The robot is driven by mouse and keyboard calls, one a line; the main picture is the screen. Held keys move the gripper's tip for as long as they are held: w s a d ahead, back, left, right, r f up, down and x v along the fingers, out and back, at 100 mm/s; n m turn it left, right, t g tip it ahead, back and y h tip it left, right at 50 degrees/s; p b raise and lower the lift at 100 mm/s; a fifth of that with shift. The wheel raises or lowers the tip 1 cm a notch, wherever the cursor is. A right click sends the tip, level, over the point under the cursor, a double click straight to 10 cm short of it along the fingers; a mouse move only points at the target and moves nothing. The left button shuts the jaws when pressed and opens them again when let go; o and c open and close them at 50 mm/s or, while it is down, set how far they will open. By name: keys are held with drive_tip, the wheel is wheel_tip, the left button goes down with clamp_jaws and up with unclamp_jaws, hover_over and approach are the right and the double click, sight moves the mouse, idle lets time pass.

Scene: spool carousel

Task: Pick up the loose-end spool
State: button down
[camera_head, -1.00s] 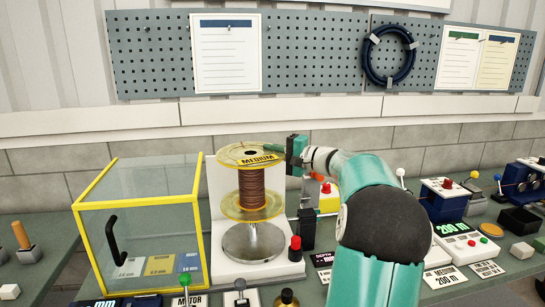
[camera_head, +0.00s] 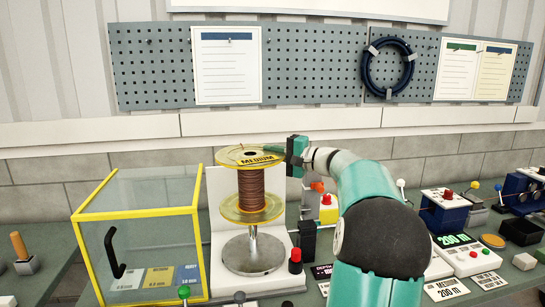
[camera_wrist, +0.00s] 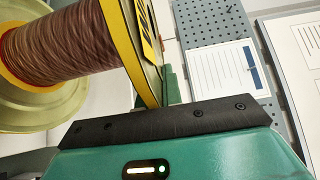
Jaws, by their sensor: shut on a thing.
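The spool (camera_head: 251,187) has brown wire between two clear yellow-rimmed flanges and a yellow MEDIUM label on its top flange. It is upright above the silver round base (camera_head: 254,257) of a white stand, and a bare post (camera_head: 254,236) shows below its lower flange. My gripper (camera_head: 289,157) is shut on the right edge of the top flange. In the wrist view the spool (camera_wrist: 50,45) fills the upper left, and its labelled flange rim meets my gripper (camera_wrist: 170,92). I cannot see a loose wire end.
A yellow-framed clear box (camera_head: 137,240) with a black handle stands left of the spool. The white back plate (camera_head: 220,200) is close behind it. A red-capped black post (camera_head: 295,262) is at front right. Control boxes (camera_head: 446,210) line the bench at right.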

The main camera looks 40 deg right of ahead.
drive_tip(key=shift+r, duration=1.9)
drive_tip(key=shift+s+a, duration=0.1)
drive_tip(key=s+a, duration=1.1)
drive_tip(key=s, duration=0.5)
drive_tip(key=shift+s, duration=0.2)
drive_tip(key=shift+f, duration=0.1)
